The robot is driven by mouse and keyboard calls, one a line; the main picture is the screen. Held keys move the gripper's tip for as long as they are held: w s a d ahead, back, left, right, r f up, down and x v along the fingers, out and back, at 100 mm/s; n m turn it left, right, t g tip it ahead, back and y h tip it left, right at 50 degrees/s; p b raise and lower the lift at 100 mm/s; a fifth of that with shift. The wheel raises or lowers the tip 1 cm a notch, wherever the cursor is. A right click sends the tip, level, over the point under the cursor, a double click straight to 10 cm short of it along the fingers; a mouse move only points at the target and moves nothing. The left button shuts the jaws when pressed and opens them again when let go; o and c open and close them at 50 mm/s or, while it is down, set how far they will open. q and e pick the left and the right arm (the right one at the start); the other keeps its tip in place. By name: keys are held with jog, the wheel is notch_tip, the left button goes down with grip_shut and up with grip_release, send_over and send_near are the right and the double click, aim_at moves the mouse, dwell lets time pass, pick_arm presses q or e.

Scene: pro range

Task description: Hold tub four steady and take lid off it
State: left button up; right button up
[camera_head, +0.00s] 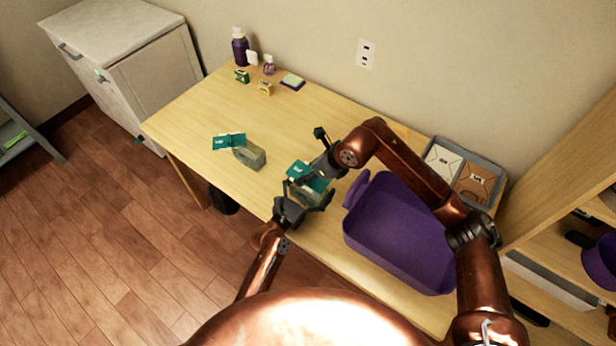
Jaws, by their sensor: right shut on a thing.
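A small grey-green tub (309,197) is at the table's front edge, largely hidden by my grippers. A teal lid (303,171) with white print is over it; whether they touch is unclear. My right gripper (316,170) comes from above right and is shut at the lid's edge. My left gripper (308,199) is low in front, its fingers spread around the tub's side; whether they grip it is hidden. A second grey-green tub (250,156) stands further left, with a teal lid (229,141) beside it. I cannot read a number on either tub.
A large purple bin (400,235) stands right of the grippers. A grey tray (482,160) with boxes is behind it. A purple bottle (240,47), small boxes and a note pad (292,82) are at the back left. The table's left middle is mostly clear.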

pick_arm(q)
jog(key=o, duration=1.4)
